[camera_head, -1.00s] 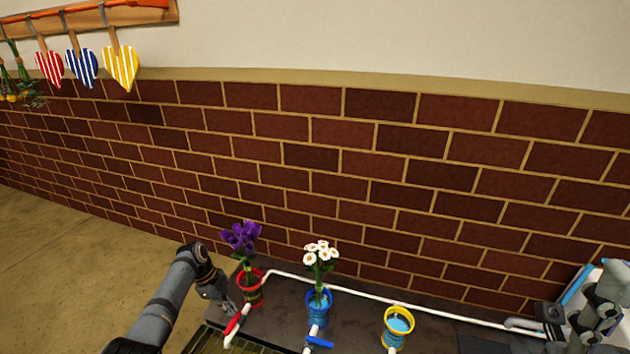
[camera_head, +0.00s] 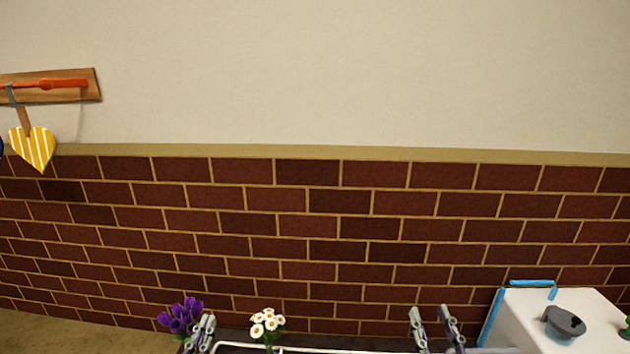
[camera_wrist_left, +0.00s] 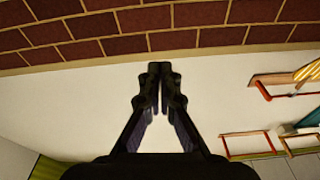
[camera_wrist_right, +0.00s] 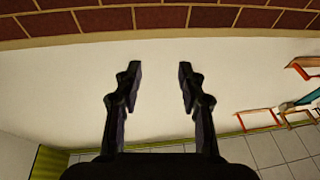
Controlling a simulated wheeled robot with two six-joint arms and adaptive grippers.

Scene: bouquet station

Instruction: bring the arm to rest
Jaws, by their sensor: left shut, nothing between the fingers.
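My left gripper (camera_head: 201,334) shows at the bottom edge of the head view, pointing up, just right of the purple flowers (camera_head: 180,316). In the left wrist view its fingers (camera_wrist_left: 160,88) meet, with nothing between them. My right gripper (camera_head: 435,328) also points up at the bottom edge of the head view, left of the white box. In the right wrist view its fingers (camera_wrist_right: 160,85) are wide apart and empty. Both arms are mostly below the head view.
White flowers (camera_head: 267,324) stand between my grippers, near a white pipe (camera_head: 310,349). A white box (camera_head: 515,315) with a dark grey object (camera_head: 563,324) is at right. A yellow striped heart (camera_head: 35,150) hangs from a wooden rack (camera_head: 60,93). The brick wall (camera_head: 340,225) is behind.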

